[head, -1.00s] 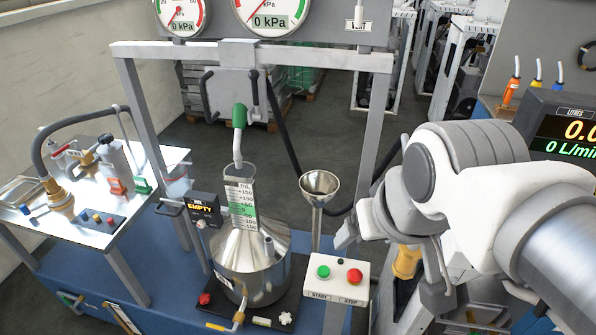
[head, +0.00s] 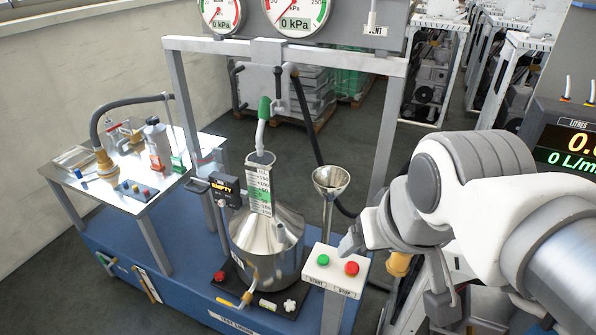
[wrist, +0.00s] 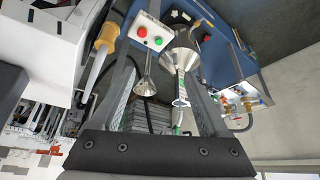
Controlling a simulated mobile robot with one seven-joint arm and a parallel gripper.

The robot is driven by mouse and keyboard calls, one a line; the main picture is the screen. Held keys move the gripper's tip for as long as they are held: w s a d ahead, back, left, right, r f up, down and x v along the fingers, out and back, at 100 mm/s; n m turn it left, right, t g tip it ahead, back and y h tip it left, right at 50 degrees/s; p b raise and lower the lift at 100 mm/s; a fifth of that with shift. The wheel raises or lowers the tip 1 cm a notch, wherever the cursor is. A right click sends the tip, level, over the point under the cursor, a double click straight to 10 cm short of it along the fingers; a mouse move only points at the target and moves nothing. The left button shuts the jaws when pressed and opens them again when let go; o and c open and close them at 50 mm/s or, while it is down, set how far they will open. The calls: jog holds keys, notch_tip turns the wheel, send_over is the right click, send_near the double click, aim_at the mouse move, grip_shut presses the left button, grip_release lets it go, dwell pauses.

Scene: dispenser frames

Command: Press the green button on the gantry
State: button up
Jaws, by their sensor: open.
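The green button (head: 323,260) sits on the left of a white control box (head: 318,279) marked START and STOP, at the front of the gantry. The red button (head: 352,268) is on its right. My gripper (head: 351,243) is open and empty. In the head view it shows just above and behind the box, close to the buttons; whether it touches cannot be told. In the wrist view the green button (wrist: 158,41) and red button (wrist: 142,33) appear upside down, near the top and beyond my gripper. The gantry (head: 285,57) stands over the steel vessel.
A steel funnel (head: 331,180) stands right behind the box. The conical vessel (head: 268,245) with a measuring cylinder (head: 259,185) is to its left. A side table (head: 150,200) with fittings is at far left. A litre display (head: 567,140) is at right.

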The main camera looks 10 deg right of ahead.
grip_shut()
dwell(0.3)
jog(key=shift+w, duration=0.1)
dwell(1.3)
